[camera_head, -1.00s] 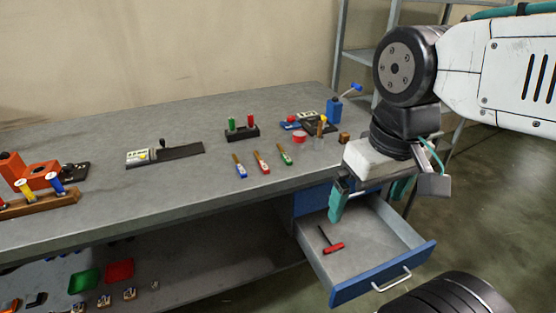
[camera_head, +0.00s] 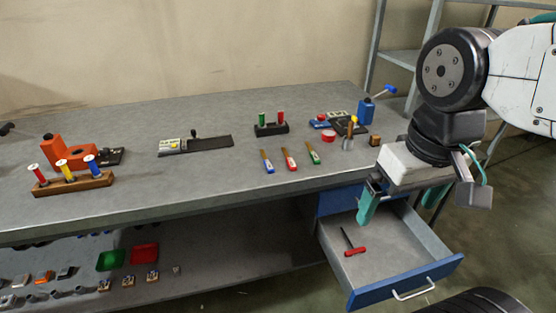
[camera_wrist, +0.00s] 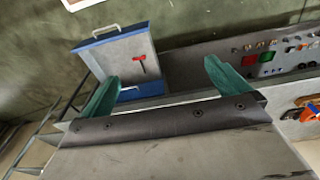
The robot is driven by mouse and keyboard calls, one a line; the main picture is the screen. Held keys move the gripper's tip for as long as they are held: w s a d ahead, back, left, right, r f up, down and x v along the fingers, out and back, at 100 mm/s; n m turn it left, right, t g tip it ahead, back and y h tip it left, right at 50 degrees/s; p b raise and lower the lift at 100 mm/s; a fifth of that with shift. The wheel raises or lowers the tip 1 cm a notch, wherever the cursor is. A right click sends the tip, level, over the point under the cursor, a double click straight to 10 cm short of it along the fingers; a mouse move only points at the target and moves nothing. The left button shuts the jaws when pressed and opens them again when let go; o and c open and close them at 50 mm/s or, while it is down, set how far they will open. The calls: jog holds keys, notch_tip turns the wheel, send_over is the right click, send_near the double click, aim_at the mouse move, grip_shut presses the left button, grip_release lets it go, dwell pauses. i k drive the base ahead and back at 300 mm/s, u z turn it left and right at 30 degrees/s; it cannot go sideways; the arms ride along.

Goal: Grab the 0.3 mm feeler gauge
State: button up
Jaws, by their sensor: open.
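Three slim tools that look like feeler gauges lie side by side on the bench in the head view: one blue (camera_head: 268,165), one red (camera_head: 290,162) and one green (camera_head: 314,155), each with a tan end. Any thickness marks are too small to read, so I cannot tell which is 0.3 mm. My gripper (camera_head: 400,203) is open and empty, with teal fingers pointing down over the open drawer, to the right of the three tools. Both fingers also show in the wrist view (camera_wrist: 160,75), with nothing between them. The three tools cannot be made out in the wrist view.
An open blue drawer (camera_head: 408,284) holds a red-handled tool (camera_head: 355,250). A wooden spool rack (camera_head: 75,185) stands at left. The bench front around the gauges is clear.

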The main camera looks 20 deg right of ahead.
aim_at(270, 169)
jog(key=u, duration=2.4)
jog(key=i, duration=1.9)
jog(key=z, duration=3.05)
